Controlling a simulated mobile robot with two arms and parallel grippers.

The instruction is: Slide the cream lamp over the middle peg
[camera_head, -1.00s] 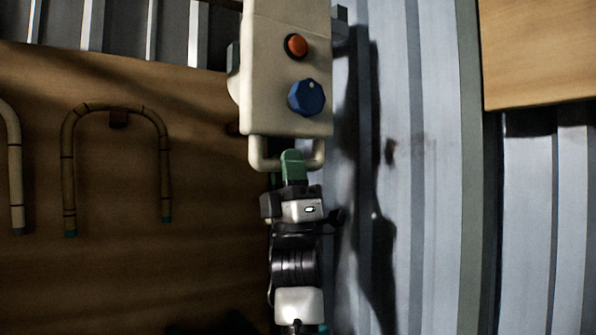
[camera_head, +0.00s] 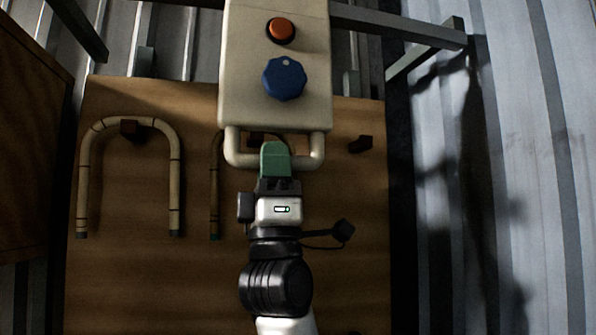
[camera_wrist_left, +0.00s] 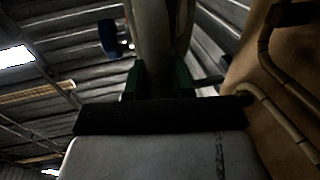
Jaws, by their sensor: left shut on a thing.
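The cream lamp (camera_head: 240,80) is a box-shaped body with an orange button (camera_head: 281,29), a blue knob (camera_head: 284,79) and a looped handle (camera_head: 232,150) at its lower end. My left gripper (camera_head: 274,152) is shut on this handle with green fingers, which also show in the left wrist view (camera_wrist_left: 160,78). The lamp is held in front of the wooden board. The middle peg (camera_head: 257,138) shows partly through the handle's opening. I cannot tell whether the handle is around it or only in front of it. My right gripper is not in view.
A bent rattan cane (camera_head: 175,180) hangs on the left peg (camera_head: 130,128). Another cane (camera_head: 214,190) shows partly beside the lamp. The right peg (camera_head: 361,144) is bare. Metal bars (camera_head: 425,62) stand out at the upper right. The board's lower part (camera_head: 150,285) is clear.

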